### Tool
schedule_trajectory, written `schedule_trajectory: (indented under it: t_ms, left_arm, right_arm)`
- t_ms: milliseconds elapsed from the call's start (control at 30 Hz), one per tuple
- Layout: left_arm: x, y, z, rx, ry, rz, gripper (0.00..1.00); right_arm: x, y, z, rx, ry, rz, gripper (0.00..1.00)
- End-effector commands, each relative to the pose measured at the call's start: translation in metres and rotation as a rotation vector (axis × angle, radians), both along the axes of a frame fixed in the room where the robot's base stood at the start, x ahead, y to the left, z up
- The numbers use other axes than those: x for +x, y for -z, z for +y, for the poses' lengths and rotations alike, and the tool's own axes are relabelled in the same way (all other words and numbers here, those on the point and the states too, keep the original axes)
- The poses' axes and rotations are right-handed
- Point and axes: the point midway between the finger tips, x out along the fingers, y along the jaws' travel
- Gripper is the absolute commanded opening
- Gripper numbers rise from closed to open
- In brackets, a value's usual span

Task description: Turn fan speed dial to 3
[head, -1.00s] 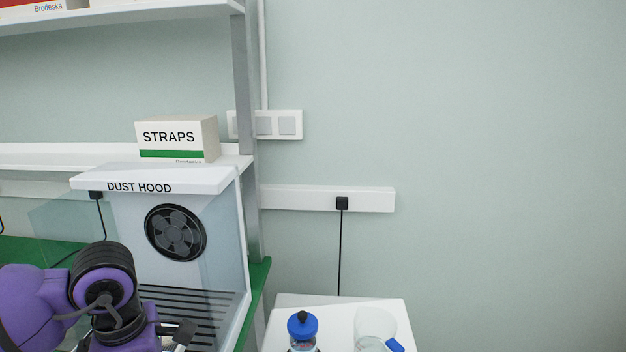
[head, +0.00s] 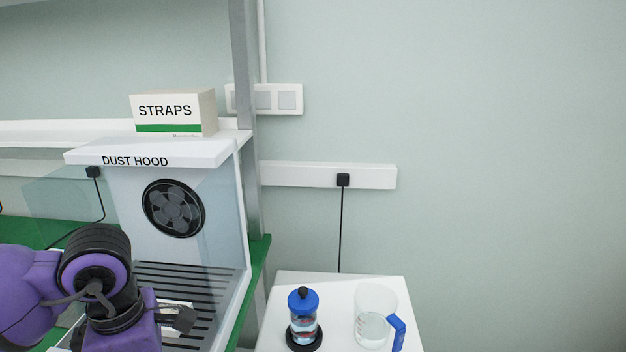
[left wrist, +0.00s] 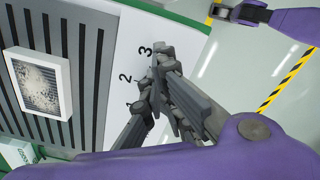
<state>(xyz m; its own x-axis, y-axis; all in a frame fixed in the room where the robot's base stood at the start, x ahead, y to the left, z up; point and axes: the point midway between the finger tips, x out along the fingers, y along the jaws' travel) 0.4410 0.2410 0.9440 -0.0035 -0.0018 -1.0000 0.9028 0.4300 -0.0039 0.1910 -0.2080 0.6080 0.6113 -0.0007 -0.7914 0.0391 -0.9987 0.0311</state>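The dust hood (head: 150,155) stands on the bench at the left in the head view, with a round black fan (head: 173,208) in its back wall. In the left wrist view its white front panel (left wrist: 108,103) carries the numbers 1, 2 and 3 in an arc. My right gripper is not in view.
A white-framed grey mesh panel (left wrist: 40,82) lies on the hood's slats. A white side table (head: 340,285) holds a blue-topped bottle (head: 303,320) and a clear jug (head: 372,310). A STRAPS box (head: 165,112) sits on the shelf. Floor with yellow-black tape (left wrist: 285,82) lies beyond the panel.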

Motion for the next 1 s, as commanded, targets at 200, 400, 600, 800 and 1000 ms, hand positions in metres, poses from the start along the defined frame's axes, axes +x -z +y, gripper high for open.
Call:
schedule_trajectory:
  t_ms: [200,400,600,800,1000]
  left_arm:
    - [0.000,-0.001,0.003,0.009,-0.003,0.001,0.00]
    - [0.000,-0.001,-0.001,0.008,-0.001,-0.001,0.00]
    - [0.001,-0.003,-0.006,0.005,-0.002,-0.002,0.00]
    - [0.001,-0.023,-0.007,0.004,-0.002,-0.007,0.00]
    - [0.002,-0.048,-0.007,0.004,-0.002,-0.009,0.00]
  right_arm:
    - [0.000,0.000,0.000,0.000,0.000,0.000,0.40]
    - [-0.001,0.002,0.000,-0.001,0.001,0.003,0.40]
    - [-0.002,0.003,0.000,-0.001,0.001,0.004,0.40]
    - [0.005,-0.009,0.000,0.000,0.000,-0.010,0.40]
    - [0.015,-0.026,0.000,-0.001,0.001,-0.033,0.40]
